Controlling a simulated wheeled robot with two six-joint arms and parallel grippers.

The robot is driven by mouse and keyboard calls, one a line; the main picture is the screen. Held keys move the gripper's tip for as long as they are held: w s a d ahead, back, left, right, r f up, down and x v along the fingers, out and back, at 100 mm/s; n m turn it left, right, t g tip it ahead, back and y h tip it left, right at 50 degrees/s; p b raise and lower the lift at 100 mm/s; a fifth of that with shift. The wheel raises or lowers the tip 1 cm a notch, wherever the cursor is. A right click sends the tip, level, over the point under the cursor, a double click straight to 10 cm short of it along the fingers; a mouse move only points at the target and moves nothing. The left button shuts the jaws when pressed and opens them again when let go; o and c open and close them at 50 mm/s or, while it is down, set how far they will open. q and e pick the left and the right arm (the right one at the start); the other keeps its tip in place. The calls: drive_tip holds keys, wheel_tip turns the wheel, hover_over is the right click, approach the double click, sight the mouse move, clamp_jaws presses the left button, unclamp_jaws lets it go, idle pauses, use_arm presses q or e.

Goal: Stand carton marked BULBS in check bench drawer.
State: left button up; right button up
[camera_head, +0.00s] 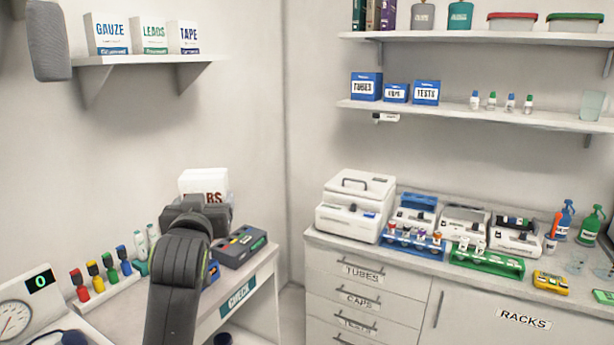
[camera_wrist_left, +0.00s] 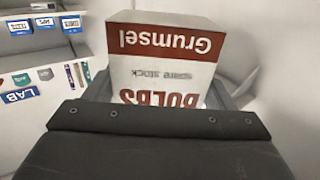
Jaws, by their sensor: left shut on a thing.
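The white and red carton marked BULBS (camera_head: 204,181) is up above the far end of the check bench (camera_head: 128,306). Its lettered face fills the middle of the left wrist view (camera_wrist_left: 165,60), where the words read upside down. My left gripper (camera_head: 202,207) is shut on the carton, and my wrist hides its lower part in the head view. The check bench front bears a CHECK label (camera_head: 238,295). My arm covers part of the bench, and I cannot make out an open drawer there. My right gripper is not in view.
A dark grey case (camera_head: 240,246) lies on the bench to the right of my wrist. A wall shelf (camera_head: 150,60) with cartons hangs above. The right counter (camera_head: 400,257) is crowded with equipment.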

use_arm(q)
drive_tip(key=s+f+m+h+b, duration=0.1)
drive_tip(key=s+f+h+b, duration=0.1)
drive_tip(key=s+f, duration=1.1)
drive_tip(key=shift+s+f+b, duration=0.25)
drive_tip(key=shift+s+b, duration=0.3)
drive_tip(key=shift+s, duration=0.5)
drive_tip(key=s+d+f+m+g+h, duration=0.3)
drive_tip(key=d+f+m+g+h, duration=0.2)
drive_tip(key=d+m+g+h, duration=0.2)
drive_tip(key=s+d+f+m+g+h, duration=0.4)
drive_tip(key=d+m+g+h, duration=0.3)
drive_tip(key=m+g+h, duration=0.2)
drive_tip(key=shift+d+f+m+g+h, duration=0.3)
drive_tip(key=shift+f+m+h, duration=0.2)
drive_tip(key=shift+m+h, duration=0.45)
